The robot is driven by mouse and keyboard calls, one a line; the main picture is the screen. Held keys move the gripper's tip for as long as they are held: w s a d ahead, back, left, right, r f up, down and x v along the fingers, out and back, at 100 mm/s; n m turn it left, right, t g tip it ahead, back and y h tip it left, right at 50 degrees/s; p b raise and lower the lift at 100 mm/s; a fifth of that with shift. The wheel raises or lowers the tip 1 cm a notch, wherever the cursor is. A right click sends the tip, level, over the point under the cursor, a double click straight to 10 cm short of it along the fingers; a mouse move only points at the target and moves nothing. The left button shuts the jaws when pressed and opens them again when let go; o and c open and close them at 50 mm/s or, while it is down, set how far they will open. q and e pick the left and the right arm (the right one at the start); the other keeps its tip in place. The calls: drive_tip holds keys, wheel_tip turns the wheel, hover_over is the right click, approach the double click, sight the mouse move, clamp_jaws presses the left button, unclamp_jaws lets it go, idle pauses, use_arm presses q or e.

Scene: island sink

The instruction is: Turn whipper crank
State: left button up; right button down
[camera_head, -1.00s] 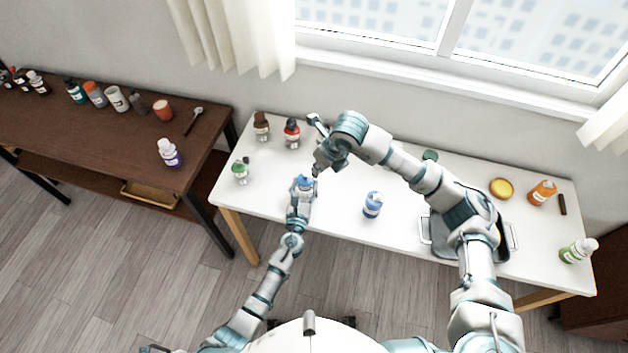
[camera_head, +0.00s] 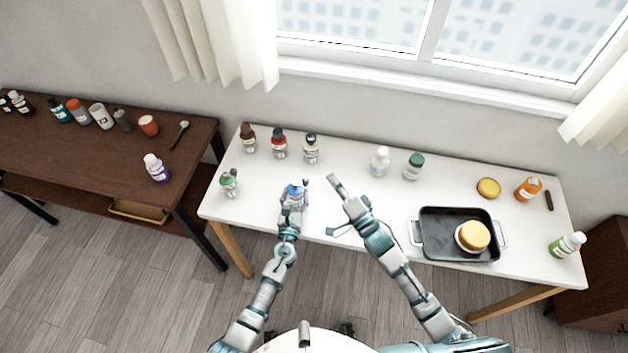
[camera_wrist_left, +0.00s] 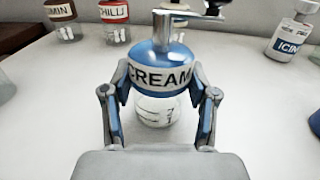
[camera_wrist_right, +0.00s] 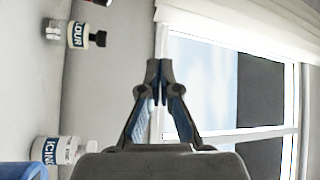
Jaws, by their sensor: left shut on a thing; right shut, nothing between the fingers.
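The whipper (camera_head: 296,190) is a glass jar with a blue lid and a crank on top, standing upright on the white table. In the left wrist view its label reads CREAM (camera_wrist_left: 160,78), and the crank with its dark knob (camera_wrist_left: 213,7) points right, partly cut off. My left gripper (camera_head: 293,198) is shut around the blue lid from the near side; its fingers (camera_wrist_left: 162,95) flank the lid. My right gripper (camera_head: 336,183) is shut and empty, right of the whipper and apart from it. The right wrist view shows its closed fingertips (camera_wrist_right: 160,70).
Several spice jars stand behind the whipper, including a red-topped one (camera_head: 279,143). A white bottle (camera_head: 380,161) and a green-capped jar (camera_head: 414,166) stand back right. A dark pan (camera_head: 432,245) holds a yellow-topped item. A blue thing (camera_wrist_right: 22,172) shows in the right wrist view's corner.

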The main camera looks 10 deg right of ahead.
sight(301, 184)
drive_tip(key=s+d+f+m+g+h, duration=0.1)
drive_tip(key=d+f+m+h, duration=0.1)
drive_tip(key=d+f+m, duration=0.3)
drive_tip(key=w+a+f, duration=0.1)
drive_tip(key=w+a, duration=0.6)
drive_tip(key=w, duration=0.1)
drive_tip(key=s+a, duration=0.3)
drive_tip(key=s, duration=0.2)
drive_tip(key=shift+a+n, duration=0.2)
drive_tip(key=shift+n, duration=0.1)
